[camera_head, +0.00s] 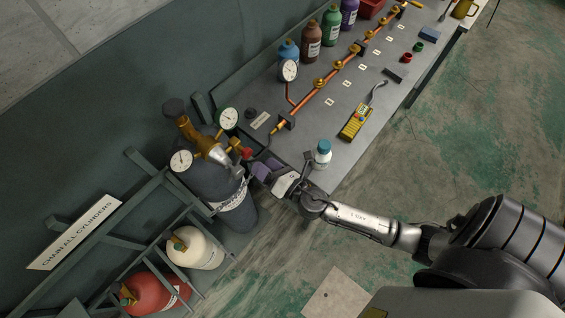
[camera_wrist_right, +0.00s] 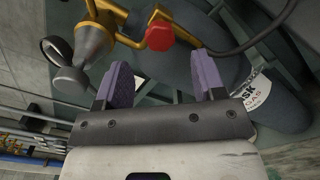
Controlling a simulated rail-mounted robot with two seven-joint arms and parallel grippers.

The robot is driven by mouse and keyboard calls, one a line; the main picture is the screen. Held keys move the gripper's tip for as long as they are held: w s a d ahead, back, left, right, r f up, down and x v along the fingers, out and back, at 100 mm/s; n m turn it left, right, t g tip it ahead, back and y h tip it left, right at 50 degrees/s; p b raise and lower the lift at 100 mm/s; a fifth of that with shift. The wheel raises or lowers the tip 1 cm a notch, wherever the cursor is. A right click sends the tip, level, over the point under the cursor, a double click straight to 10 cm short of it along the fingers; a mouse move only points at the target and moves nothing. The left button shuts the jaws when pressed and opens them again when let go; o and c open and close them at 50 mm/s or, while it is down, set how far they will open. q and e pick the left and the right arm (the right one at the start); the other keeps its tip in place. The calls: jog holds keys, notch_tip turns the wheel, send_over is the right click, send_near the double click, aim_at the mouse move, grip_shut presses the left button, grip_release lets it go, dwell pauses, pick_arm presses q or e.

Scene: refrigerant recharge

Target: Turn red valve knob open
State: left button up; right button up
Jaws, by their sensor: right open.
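The red valve knob (camera_head: 246,152) sits on the brass regulator (camera_head: 208,150) on top of the dark grey gas cylinder (camera_head: 212,188). In the right wrist view the red knob (camera_wrist_right: 160,36) is just beyond the fingertips, about midway between them, with brass pipework (camera_wrist_right: 128,36) beside it. My right gripper (camera_head: 262,168) has purple finger pads and is beside the knob, to its lower right in the head view. In the wrist view, my right gripper (camera_wrist_right: 160,72) is open, with nothing between its fingers. My left gripper is not in view.
Pressure gauges (camera_head: 228,118) surround the regulator. A metal rack (camera_head: 165,178) and white and red cylinders (camera_head: 196,250) stand at lower left. The bench (camera_head: 330,120) holds copper piping, a yellow meter (camera_head: 355,121), bottles and a blue-capped bottle (camera_head: 322,155) near my arm.

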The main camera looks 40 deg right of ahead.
jog(key=s+b, duration=0.1)
jog(key=s, duration=0.5)
jog(key=shift+s+d, duration=0.35)
dwell(0.3)
jog(key=s+d+f+m+g+h, duration=0.2)
jog(key=d+m+g+h, duration=0.2)
jog(key=m, duration=0.6)
jog(key=s+d+f+m+g+h, duration=0.25)
jog(key=d+m+g+h, duration=0.2)
jog(key=m, duration=0.45)
jog(key=s+a+f+m+g+y, duration=0.1)
jog(key=s+a+m+g+y, duration=0.55)
jog(key=s+a, duration=0.3)
notch_tip(320, 180, up, 23)
jog(key=p, duration=2.3)
jog(key=shift+s+d+t, duration=0.3)
jog(key=shift+s+d, duration=0.1)
